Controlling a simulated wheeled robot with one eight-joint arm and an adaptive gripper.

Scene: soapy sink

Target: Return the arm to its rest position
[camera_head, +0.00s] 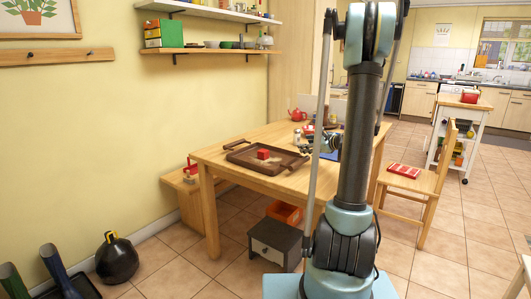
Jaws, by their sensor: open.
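My arm rises in the middle right of the head view and stands in front of part of the wooden table (236,151). My gripper (304,144) shows small beside the arm's left edge, at the height of the table top. It looks open, and I see nothing held in it. A brown tray (243,161) lies on the table to the left of my gripper, with a red block (263,154) in it. The arm hides part of the table's right side.
A chair (432,190) with a red book (404,171) stands right of the table. A red teapot (297,115) stands at the table's back. Tiled floor is open at right.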

